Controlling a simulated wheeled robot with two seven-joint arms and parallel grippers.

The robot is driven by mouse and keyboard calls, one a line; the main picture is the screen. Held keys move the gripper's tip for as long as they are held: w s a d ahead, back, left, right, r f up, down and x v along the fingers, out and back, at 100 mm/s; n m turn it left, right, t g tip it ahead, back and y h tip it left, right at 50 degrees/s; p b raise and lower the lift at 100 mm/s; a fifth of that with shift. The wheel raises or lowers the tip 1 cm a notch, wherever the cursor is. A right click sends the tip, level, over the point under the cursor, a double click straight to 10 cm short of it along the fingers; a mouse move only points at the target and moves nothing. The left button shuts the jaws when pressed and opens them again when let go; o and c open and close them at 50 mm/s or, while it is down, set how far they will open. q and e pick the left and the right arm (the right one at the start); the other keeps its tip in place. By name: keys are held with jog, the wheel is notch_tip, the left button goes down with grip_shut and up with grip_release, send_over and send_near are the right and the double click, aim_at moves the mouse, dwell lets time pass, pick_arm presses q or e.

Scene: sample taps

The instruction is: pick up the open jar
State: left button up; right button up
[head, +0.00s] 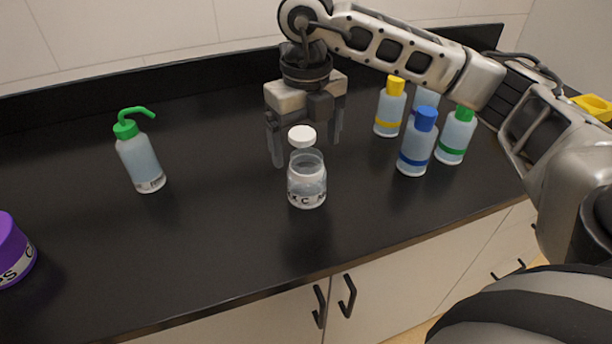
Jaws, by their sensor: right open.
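The open jar (307,188) is clear, with a wide uncovered mouth and a black-lettered label low on its side. It stands upright on the black counter, near the middle of the head view. A white cap (302,136) shows just above the jar's rim in the picture, apart from it; I cannot tell whether it lies on the counter behind. My right gripper (308,151) points down behind the jar, its fingers spread wide to either side of the cap. It is open and does not hold the jar. My left gripper is out of view.
A wash bottle with a green spout (141,158) stands to the left. Several bottles stand to the right, including a blue-capped one (417,146) and a yellow-capped one (389,110). A purple container (12,250) is at the left edge. Counter around the jar is clear.

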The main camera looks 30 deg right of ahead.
aim_at(306, 156)
notch_tip(306, 156, down, 3)
jog(key=f, duration=0.1)
jog(key=f+p, duration=0.1)
jog(key=f, duration=0.2)
jog(key=shift+s+a, duration=0.1)
jog(key=shift+s, duration=0.2)
jog(key=shift+f, duration=0.65)
jog(key=c, duration=1.1)
